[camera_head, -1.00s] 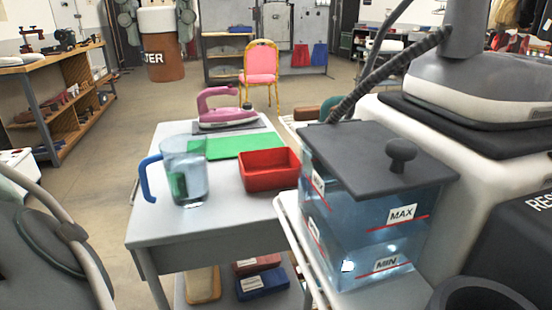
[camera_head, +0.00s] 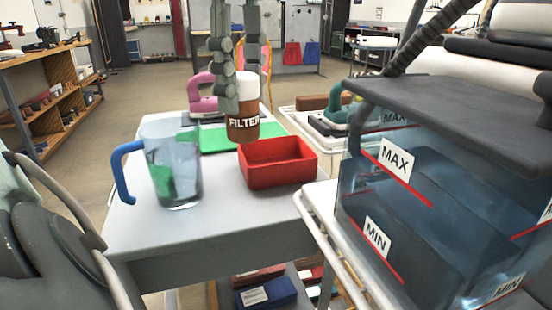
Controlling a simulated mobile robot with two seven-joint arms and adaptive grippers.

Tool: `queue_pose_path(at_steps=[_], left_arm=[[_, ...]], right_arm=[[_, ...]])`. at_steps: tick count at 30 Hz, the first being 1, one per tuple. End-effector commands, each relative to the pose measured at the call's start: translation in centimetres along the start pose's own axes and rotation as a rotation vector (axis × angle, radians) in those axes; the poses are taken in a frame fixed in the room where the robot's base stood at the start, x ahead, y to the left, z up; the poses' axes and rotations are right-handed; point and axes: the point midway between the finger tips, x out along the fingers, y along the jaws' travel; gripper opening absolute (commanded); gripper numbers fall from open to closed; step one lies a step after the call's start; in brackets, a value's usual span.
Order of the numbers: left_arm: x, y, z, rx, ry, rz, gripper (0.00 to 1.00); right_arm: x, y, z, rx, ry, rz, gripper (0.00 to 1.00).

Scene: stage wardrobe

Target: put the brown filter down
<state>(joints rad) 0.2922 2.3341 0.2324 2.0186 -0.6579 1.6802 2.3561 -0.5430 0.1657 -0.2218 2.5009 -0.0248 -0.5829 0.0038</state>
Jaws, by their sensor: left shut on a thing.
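The brown filter (camera_head: 243,124) has a white top and a white "FILTER" label. It is upright. My left gripper (camera_head: 237,72) comes down from the top of the view and is shut on the filter's upper part. The filter's lower end shows in front of the green mat (camera_head: 213,139), at the back left rim of the red tray (camera_head: 277,176). I cannot tell whether it touches the surface below. My right gripper is not in view.
A clear jug (camera_head: 172,170) with a blue handle stands left of the tray. A pink iron (camera_head: 203,95) is behind the filter, partly hidden. A lidded water tank (camera_head: 420,200) fills the right. Bare grey tabletop (camera_head: 225,215) lies in front of the tray.

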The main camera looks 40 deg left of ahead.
Motion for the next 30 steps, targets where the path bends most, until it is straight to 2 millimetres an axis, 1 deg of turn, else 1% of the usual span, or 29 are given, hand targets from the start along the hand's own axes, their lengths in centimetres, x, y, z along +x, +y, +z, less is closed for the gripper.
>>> queue_pose_path(at_steps=[9,12,15,18,20,25,27,30], left_arm=[[4.3,-7.0,0.5,-0.001,0.002,0.007,0.07],[5.4,-8.8,0.6,-0.001,0.001,0.005,0.07],[6.0,-10.0,0.7,0.000,0.001,0.003,0.07],[6.4,-10.5,0.8,0.001,0.002,0.002,0.07],[7.1,-10.6,0.8,0.002,0.002,0.002,0.07],[9.6,-10.5,0.8,0.003,0.002,0.003,0.07],[10.2,-10.5,0.8,0.002,0.002,0.001,0.07],[10.3,-10.5,0.8,0.002,0.001,-0.001,0.07]], right_arm=[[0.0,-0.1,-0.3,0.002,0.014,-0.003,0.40],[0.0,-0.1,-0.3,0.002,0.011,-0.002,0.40],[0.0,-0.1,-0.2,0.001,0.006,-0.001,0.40],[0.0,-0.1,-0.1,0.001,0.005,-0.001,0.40],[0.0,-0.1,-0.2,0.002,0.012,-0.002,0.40],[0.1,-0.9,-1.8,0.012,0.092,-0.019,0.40],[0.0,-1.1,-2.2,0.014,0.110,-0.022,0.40],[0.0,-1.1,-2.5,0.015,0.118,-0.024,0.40]])
